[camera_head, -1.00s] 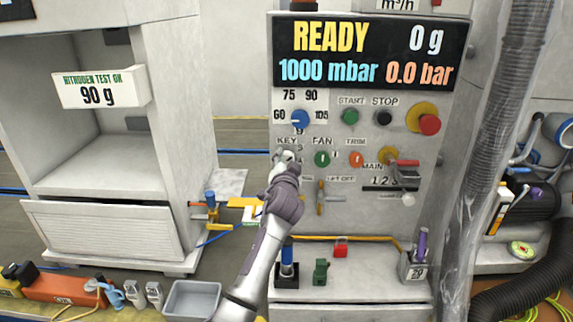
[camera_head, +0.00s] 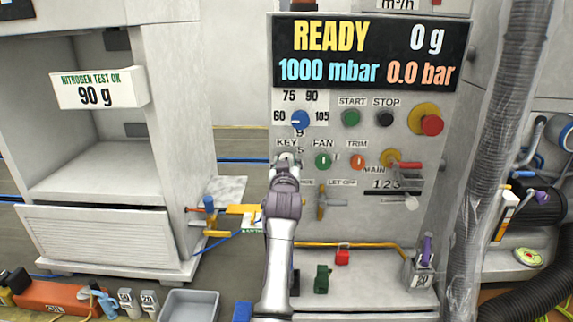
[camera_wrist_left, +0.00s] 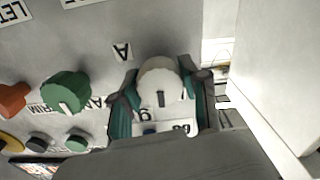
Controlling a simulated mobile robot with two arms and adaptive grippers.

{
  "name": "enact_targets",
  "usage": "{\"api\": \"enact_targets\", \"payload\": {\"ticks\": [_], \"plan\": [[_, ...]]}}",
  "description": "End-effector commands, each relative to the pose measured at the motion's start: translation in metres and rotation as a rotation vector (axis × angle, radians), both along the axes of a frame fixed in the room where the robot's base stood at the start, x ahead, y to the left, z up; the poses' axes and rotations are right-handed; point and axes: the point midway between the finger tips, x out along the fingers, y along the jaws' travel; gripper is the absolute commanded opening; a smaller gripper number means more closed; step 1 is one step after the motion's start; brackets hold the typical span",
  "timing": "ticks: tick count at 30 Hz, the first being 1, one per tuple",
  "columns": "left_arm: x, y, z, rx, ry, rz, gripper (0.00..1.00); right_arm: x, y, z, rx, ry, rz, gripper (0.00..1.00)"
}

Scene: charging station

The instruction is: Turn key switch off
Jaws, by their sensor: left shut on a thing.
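The key switch, labelled KEY, is on the left side of the grey control panel (camera_head: 438,130). In the head view my left gripper (camera_head: 287,160) is at it and mostly hides it. In the left wrist view the switch is a round pale knob (camera_wrist_left: 160,80) with a dark slot mark. The fingers of my left gripper (camera_wrist_left: 166,92) are on both sides of it, shut on it. My right gripper is not in view.
The green FAN knob (camera_head: 323,161) sits close to the right of the gripper, with the orange TRIM knob (camera_head: 357,162) beyond. The blue dial (camera_head: 299,119) is just above. A yellow-handled valve (camera_head: 322,200) is below right. A white cabinet (camera_head: 110,225) stands left.

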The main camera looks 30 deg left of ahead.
Motion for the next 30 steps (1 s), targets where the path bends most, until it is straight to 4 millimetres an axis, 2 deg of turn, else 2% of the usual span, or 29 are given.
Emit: {"api": "enact_targets", "payload": {"ticks": [20,21,24,30], "plan": [[0.0001,-0.0004,-0.0015,-0.054,-0.030,0.000,0.10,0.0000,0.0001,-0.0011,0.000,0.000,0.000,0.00],[0.0001,-0.0004,-0.0015,-0.054,-0.029,0.000,0.51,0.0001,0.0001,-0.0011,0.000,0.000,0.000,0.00],[0.0001,-0.0002,-0.0012,-0.054,-0.029,0.000,0.68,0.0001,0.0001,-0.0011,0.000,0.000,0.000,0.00],[0.0000,-0.0001,-0.0006,-0.052,-0.031,0.000,0.70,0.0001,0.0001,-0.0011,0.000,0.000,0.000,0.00]]}}
